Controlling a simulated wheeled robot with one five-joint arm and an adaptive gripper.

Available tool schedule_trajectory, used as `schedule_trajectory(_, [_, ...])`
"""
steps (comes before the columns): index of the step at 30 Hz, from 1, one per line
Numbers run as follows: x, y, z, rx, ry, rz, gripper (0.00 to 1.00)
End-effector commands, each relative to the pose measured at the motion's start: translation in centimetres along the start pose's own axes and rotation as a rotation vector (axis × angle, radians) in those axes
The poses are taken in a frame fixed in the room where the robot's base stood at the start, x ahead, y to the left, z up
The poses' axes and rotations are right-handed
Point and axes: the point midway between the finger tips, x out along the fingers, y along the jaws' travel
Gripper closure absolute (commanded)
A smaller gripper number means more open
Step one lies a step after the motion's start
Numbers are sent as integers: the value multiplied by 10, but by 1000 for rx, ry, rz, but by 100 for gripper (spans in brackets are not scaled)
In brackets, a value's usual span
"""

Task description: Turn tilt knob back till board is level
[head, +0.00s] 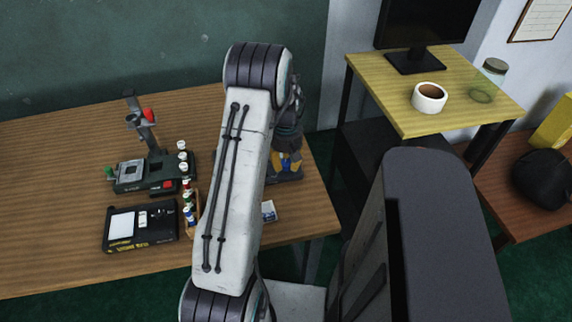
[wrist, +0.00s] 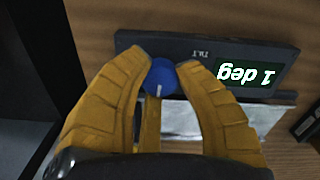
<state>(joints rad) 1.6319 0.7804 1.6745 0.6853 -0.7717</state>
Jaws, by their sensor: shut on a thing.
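The blue tilt knob (wrist: 162,76) sits on a dark panel marked TILT in the wrist view, with a white pointer line on its face. The green display (wrist: 248,76) beside it reads "1 deg", upside down in this view. My gripper (wrist: 162,72) has its yellow fingers on both sides of the knob, shut on it. A pale board surface (wrist: 268,115) shows partly behind the fingers; its tilt cannot be judged by eye. In the head view my arm hides most of this device, and only a bit of my gripper's yellow fingers (head: 290,162) shows.
A green stand device (head: 135,178) and a black box with a white panel (head: 140,229) are on the wooden table (head: 60,150), left of my arm.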

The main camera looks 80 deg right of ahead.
Motion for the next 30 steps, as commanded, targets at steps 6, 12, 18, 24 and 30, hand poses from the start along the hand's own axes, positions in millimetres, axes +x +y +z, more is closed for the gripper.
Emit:
schedule_trajectory(6, [2, -1, 1, -62, -4, -4, 100])
schedule_trajectory(12, [2, -1, 1, -82, -4, -5, 100])
schedule_trajectory(18, [2, -1, 1, -84, -5, -5, 100])
schedule_trajectory(24, [2, -1, 1, -84, -5, -5, 65])
schedule_trajectory(30, [1, -1, 1, -83, -3, -3, 47])
